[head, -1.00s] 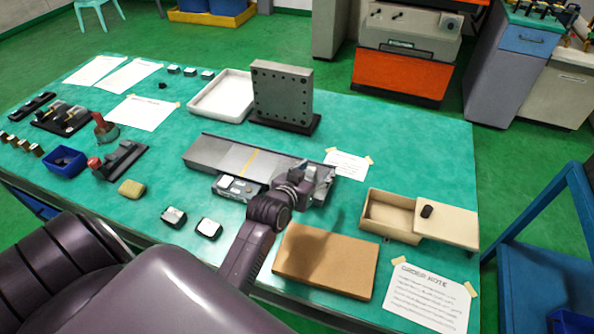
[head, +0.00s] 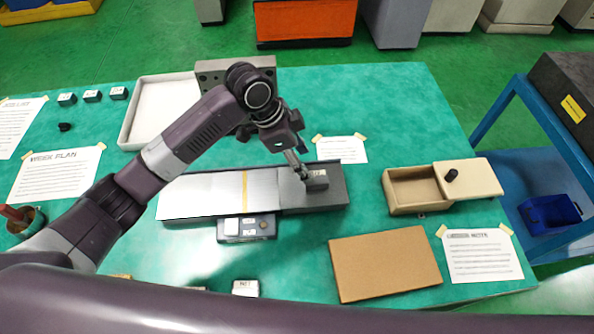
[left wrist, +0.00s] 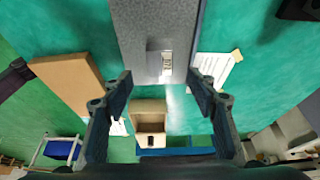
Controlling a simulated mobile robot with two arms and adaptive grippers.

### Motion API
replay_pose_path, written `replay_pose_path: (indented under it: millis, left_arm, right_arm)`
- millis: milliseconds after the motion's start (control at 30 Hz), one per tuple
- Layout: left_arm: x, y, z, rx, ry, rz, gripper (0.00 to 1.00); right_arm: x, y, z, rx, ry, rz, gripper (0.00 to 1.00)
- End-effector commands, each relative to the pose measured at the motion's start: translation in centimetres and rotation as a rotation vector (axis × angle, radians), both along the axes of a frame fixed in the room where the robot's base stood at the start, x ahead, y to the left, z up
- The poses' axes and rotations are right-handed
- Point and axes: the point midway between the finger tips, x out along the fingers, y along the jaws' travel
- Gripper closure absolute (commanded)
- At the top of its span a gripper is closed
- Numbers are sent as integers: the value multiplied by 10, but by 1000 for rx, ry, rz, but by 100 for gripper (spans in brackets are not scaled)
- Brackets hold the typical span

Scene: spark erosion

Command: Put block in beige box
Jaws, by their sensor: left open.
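A small dark grey block (head: 316,181) with a pale label lies on the right part of a long grey plate (head: 205,196) on the green table. The block also shows in the left wrist view (left wrist: 161,65). My left gripper (head: 303,172) is over it, pointing down. In the left wrist view its open fingers (left wrist: 159,80) are apart on either side, with the block slightly beyond the tips and no clear contact. The beige box (head: 408,188) stands to the right, partly open and empty where visible, its lid (head: 470,179) shifted right. My right gripper is not visible.
A brown board (head: 385,263) lies in front of the beige box, and a note sheet (head: 480,256) lies right of it. A white tray (head: 160,105) and a grey upright block (head: 212,72) stand behind the plate. A blue cart (head: 505,120) is at right.

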Motion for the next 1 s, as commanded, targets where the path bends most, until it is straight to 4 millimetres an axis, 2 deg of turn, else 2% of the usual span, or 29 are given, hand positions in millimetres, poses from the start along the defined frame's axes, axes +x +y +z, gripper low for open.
replay_pose_path:
  millis: [200, 333, 567, 700, 833, 1000]
  left_arm:
    - [1, -9, -22, -1, 4, 2, 47]
    - [3, -14, -38, 0, 6, 3, 47]
    - [7, -24, -65, -2, 1, 3, 47]
    - [7, -25, -69, -2, -2, 3, 47]
    - [7, -24, -69, -2, -2, 3, 47]
    - [7, -24, -69, -2, -1, 4, 66]
  right_arm:
    - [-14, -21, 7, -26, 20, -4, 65]
    - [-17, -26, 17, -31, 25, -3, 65]
    - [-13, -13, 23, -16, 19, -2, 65]
    - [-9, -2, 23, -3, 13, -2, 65]
    - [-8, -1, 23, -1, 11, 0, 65]
    - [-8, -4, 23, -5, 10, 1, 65]
